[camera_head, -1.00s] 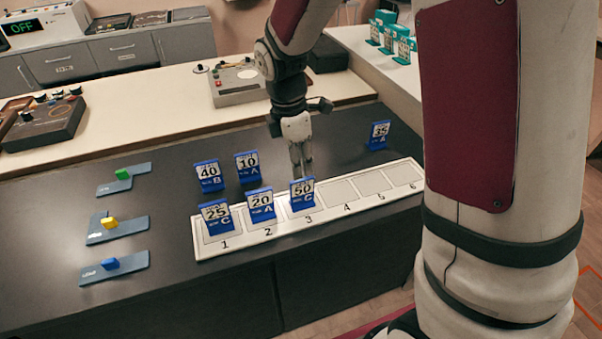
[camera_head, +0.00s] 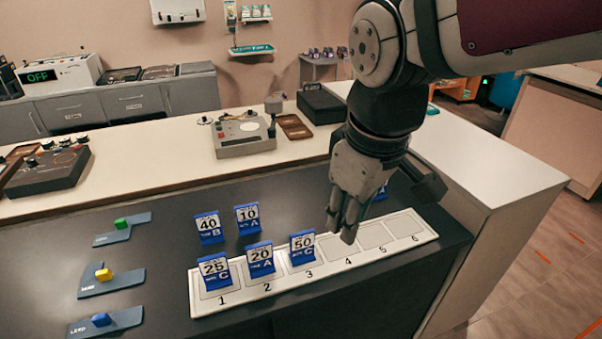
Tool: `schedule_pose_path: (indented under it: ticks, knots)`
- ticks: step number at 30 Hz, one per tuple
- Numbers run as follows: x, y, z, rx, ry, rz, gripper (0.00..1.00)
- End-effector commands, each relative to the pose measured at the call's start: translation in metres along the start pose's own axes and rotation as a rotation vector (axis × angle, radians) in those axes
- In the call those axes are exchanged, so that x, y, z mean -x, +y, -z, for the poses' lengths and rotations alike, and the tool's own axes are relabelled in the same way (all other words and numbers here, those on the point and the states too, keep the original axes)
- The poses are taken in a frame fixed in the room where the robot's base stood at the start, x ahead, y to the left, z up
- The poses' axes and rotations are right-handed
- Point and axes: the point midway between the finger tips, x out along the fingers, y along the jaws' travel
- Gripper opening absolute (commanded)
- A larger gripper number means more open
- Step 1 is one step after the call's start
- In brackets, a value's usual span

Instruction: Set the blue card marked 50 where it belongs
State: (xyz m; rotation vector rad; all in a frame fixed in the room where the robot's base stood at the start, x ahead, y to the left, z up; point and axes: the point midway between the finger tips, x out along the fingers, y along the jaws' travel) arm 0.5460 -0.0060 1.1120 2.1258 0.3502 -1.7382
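The blue card marked 50 (camera_head: 302,247) stands upright in slot 3 of the white numbered rack (camera_head: 330,272). Blue cards marked 25 (camera_head: 215,272) and 20 (camera_head: 260,258) stand in slots 1 and 2. Slots 4, 5 and 6 are empty. Cards marked 40 (camera_head: 209,227) and 10 (camera_head: 247,218) stand on the dark counter behind the rack. My gripper (camera_head: 342,230) is over the slot 4 area, right of the 50 card and apart from it, holding nothing I can see. Its finger gap is unclear. It mostly hides another blue card (camera_head: 381,193).
A grey device (camera_head: 241,136) stands on the pale ledge behind.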

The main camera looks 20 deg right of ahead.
Motion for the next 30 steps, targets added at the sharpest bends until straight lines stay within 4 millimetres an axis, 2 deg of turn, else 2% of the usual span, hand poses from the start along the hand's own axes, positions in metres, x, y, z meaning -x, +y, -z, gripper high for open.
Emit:
schedule_pose_path:
  ticks: [1, 4, 10, 23, 30]
  knots:
    - [0.007, -0.006, -0.013, -0.078, 0.025, -0.003, 0.3]
    - [0.015, -0.017, -0.035, -0.23, 0.057, 0.002, 0.3]
    - [0.019, -0.03, -0.06, -0.418, 0.094, 0.017, 0.3]
    - [0.021, -0.033, -0.065, -0.456, 0.102, 0.02, 0.3]
    - [0.052, -0.03, -0.061, -0.452, 0.149, 0.004, 0.3]
